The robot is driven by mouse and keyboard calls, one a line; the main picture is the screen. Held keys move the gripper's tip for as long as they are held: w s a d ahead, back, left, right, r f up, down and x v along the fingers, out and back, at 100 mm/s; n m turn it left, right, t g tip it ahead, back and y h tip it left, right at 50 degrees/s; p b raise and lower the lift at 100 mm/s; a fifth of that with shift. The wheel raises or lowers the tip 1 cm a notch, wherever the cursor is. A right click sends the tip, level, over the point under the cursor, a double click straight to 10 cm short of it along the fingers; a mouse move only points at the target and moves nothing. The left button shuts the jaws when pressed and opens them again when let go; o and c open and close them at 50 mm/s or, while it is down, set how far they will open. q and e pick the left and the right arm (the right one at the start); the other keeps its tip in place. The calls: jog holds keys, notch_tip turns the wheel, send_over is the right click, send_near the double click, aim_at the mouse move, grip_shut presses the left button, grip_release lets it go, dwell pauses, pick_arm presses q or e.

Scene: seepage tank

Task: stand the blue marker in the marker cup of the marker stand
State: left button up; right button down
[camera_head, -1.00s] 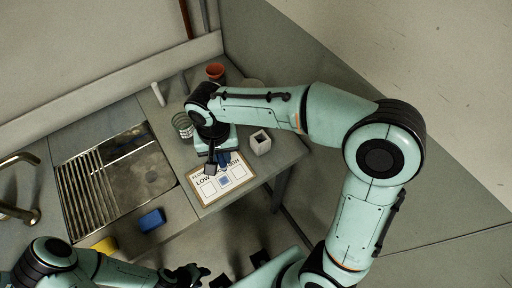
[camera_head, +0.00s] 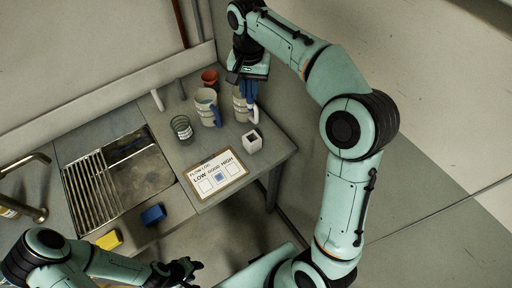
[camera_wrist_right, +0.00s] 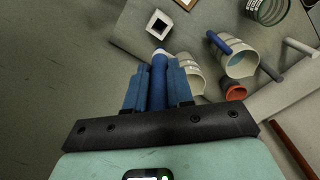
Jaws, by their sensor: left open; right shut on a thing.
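My right gripper (camera_head: 246,88) is shut on the blue marker (camera_wrist_right: 159,78), which stands out between its blue fingers in the right wrist view. In the head view the gripper hangs over the back right of the counter, in front of a cream jug, and I cannot clearly separate the marker from the fingers. The marker stand is a small white block (camera_head: 252,141) with a dark square opening, the cup, on top. It also shows in the right wrist view (camera_wrist_right: 159,23), beyond the marker's tip and apart from it. My left gripper (camera_head: 183,272) is open and empty at the bottom.
A cream jug with a blue handle (camera_head: 206,106) and another jug (camera_head: 240,106) stand close behind the stand. A wire-ringed glass (camera_head: 182,128), an orange pot (camera_head: 210,77) and a flow card (camera_head: 217,174) are nearby. The sink (camera_head: 135,170) lies left.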

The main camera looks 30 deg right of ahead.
aim_at(252, 107)
jog(key=shift+d+r, duration=0.1)
jog(key=shift+d, duration=0.1)
jog(key=shift+f, duration=0.25)
notch_tip(252, 107, down, 9)
jog(key=shift+s+f+b, duration=0.15)
jog(key=shift+b, duration=0.95)
pick_arm(q)
jog(key=shift+g, duration=0.3)
jog(key=s+f, duration=0.3)
jog(key=f, duration=0.1)
jog(key=shift+s+b, duration=0.4)
pick_arm(e)
jog(key=f, duration=1)
jog(key=shift+w, duration=0.2)
